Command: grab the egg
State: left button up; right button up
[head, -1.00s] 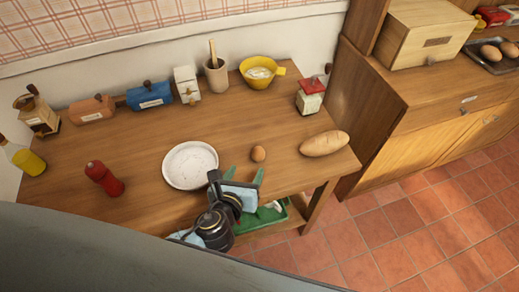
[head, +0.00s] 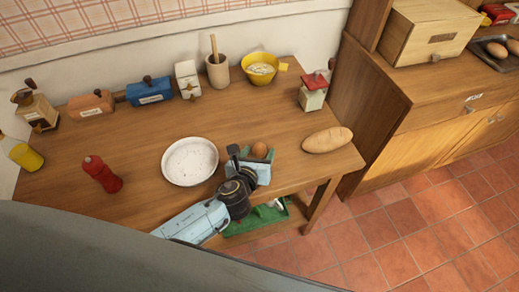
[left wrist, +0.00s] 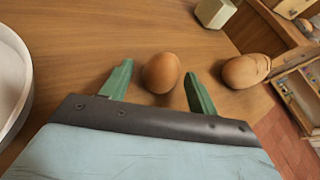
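The brown egg (head: 259,149) lies on the wooden table (head: 130,135), to the right of the white plate. In the left wrist view the egg (left wrist: 161,72) sits between the tips of two green fingers, with a gap on each side. My left gripper (head: 257,155) is open at the egg, low over the table. It also shows in the left wrist view (left wrist: 156,82), fingers spread. My right gripper is not in view.
A white plate (head: 189,161) stands close to the left of my gripper, and a bread loaf (head: 327,141) lies to the right. A yellow bowl (head: 263,68) and several containers line the wall. A green crate (head: 262,217) sits below.

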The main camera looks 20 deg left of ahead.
pick_arm(q)
jog(key=c, duration=0.8)
